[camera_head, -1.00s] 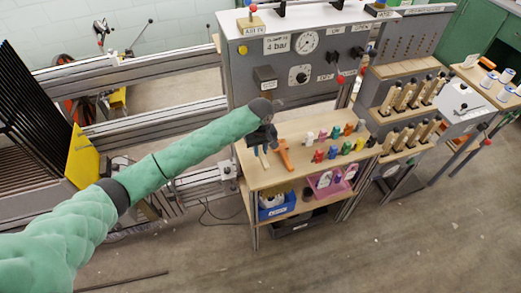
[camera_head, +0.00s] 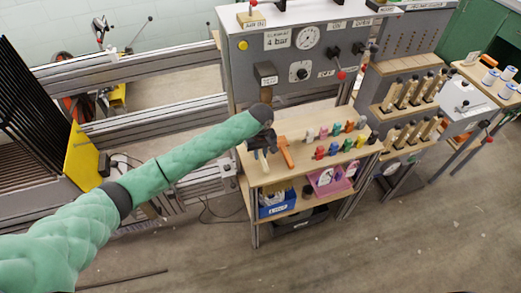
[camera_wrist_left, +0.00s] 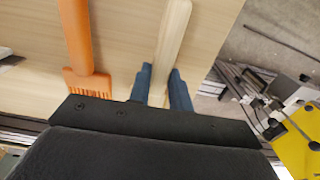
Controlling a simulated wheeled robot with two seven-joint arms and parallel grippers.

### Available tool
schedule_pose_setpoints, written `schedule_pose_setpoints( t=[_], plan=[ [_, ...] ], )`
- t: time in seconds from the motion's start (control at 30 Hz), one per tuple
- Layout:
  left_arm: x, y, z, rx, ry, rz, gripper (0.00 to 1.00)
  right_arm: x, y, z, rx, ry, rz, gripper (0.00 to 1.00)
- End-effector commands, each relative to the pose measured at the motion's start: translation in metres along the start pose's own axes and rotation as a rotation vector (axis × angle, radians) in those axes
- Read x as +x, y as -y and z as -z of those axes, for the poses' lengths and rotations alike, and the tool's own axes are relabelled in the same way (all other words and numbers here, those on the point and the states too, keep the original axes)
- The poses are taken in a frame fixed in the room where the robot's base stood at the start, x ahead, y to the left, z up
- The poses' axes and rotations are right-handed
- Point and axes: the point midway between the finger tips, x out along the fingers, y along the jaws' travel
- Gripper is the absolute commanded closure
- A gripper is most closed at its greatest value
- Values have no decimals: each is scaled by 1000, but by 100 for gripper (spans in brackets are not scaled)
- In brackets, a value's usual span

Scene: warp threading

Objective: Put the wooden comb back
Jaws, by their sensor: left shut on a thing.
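The wooden comb (camera_wrist_left: 172,45) is a pale wooden strip between the two blue fingers of my left gripper (camera_wrist_left: 163,90) in the left wrist view. The gripper is shut on it. In the head view, my left gripper (camera_head: 263,150) is over the left end of the wooden shelf top, and the comb (camera_head: 264,164) shows below it. I cannot tell whether the comb touches the surface. An orange comb-like tool (camera_head: 286,152) lies just right of the gripper; it also shows in the left wrist view (camera_wrist_left: 79,45), with its teeth towards the gripper. My right gripper is not in view.
Several coloured pegs (camera_head: 334,148) stand on the right of the shelf top (camera_head: 295,123). A grey machine panel (camera_head: 290,70) rises behind. Below are a blue bin (camera_head: 278,208) and a pink bin (camera_head: 328,187). The shelf top's middle is fairly clear.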

Motion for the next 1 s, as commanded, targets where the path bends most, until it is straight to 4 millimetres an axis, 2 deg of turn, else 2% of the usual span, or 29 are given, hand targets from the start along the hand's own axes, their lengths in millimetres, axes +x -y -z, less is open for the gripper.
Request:
schedule_pose_setpoints(
  t=[0.3, 1.0],
  plan=[
    [6, 0, 0, 0, -1, -1, 100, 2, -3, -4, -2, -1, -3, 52],
    [10, -1, 0, -1, -1, -1, 100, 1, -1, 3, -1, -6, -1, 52]
  ],
)
